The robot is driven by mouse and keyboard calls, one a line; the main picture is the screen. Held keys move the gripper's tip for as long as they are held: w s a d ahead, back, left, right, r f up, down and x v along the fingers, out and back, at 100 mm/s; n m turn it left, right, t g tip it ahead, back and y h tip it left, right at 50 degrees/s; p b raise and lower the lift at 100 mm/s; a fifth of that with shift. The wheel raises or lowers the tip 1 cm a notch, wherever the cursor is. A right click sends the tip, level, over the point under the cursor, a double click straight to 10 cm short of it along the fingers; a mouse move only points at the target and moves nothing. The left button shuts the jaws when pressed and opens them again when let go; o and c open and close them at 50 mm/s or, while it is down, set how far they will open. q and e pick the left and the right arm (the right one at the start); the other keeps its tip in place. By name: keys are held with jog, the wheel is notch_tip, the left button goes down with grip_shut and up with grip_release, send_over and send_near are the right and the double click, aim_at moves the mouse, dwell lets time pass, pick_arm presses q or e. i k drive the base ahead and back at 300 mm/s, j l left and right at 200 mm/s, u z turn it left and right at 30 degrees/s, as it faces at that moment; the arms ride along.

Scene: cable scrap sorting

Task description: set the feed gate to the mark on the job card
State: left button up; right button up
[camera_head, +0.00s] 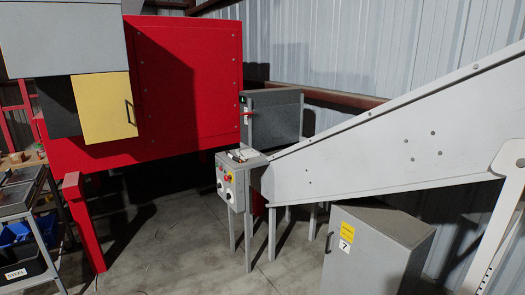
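A grey box (277,119) stands between the red machine and the conveyor. A small red lever (247,113) sticks out at its left edge, beside a narrow plate with dark and light markings; this looks like the feed gate's handle and scale, but the marks are too small to read. A pale sheet (243,154), perhaps the job card, lies on top of the grey control box (231,183); its print is unreadable. Neither of my grippers is in view.
A red machine (190,80) with a yellow door (106,108) fills the left. A sloping grey conveyor (390,145) rises to the right. A cabinet marked 7 (385,255) stands below it. A shelf cart (45,245) is at left. The front floor (190,255) is mostly open.

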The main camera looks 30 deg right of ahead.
aim_at(273, 126)
jog(key=i+l+z, duration=0.2)
jog(key=i+l, duration=0.25)
jog(key=i, duration=0.2)
jog(key=i+l+z, duration=0.25)
jog(key=i, duration=0.45)
jog(key=i+l+z, duration=0.2)
jog(key=i, duration=0.5)
jog(key=i+l+z, duration=0.25)
jog(key=i, duration=0.5)
jog(key=k+j, duration=0.05)
jog(key=j, duration=0.05)
